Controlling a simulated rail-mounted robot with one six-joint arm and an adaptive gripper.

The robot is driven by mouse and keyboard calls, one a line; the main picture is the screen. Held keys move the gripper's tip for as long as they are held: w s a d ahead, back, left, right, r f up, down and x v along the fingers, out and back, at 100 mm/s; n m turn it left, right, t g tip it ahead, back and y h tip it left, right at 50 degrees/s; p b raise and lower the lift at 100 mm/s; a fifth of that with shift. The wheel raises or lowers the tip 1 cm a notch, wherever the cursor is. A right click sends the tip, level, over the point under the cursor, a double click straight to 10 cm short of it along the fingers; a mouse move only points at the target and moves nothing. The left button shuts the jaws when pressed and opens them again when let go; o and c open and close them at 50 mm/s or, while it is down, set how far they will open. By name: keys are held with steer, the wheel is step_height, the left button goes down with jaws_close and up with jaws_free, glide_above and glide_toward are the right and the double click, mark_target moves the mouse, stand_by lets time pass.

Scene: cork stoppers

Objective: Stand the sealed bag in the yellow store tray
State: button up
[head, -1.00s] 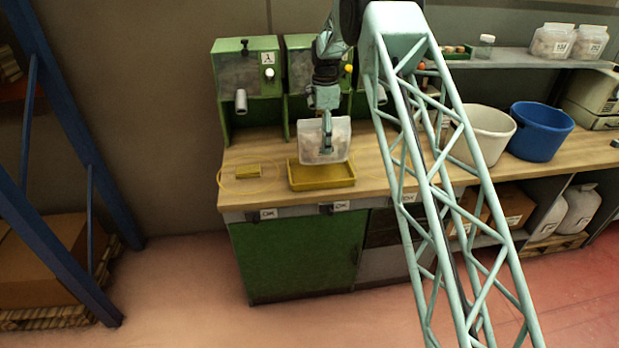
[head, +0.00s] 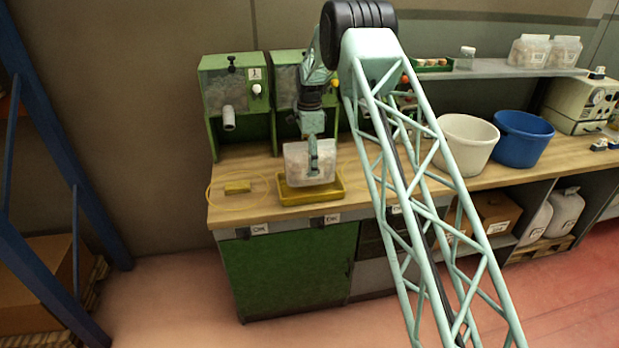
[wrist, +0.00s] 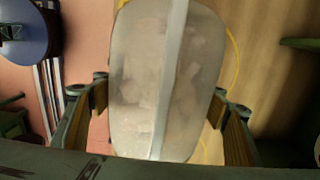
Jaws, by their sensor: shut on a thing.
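The sealed bag (head: 296,164) is clear and pale, with cork-like pieces dimly seen inside. It hangs upright from my gripper (head: 313,158), which is shut on it. In the wrist view the bag (wrist: 140,75) fills the space between the two fingers, its seam running along the middle. The yellow store tray (head: 312,198) lies on the wooden bench directly under the bag. The bag's lower edge overlaps the inside of the tray in the head view. I cannot tell whether it touches the tray floor. The bag hides the tray's back middle.
Green dispensers (head: 235,100) stand behind. A white tub (head: 466,145) and a blue tub (head: 522,138) stand to the right. Bench is clear between block and tray.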

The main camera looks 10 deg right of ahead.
steer(key=shift+f, duration=1.2)
steer(key=shift+f, duration=0.1)
steer(key=shift+f, duration=1.75)
steer(key=shift+f, duration=0.15)
steer(key=o, duration=1)
step_height(320, 180, up, 11)
steer(key=shift+r, duration=0.6)
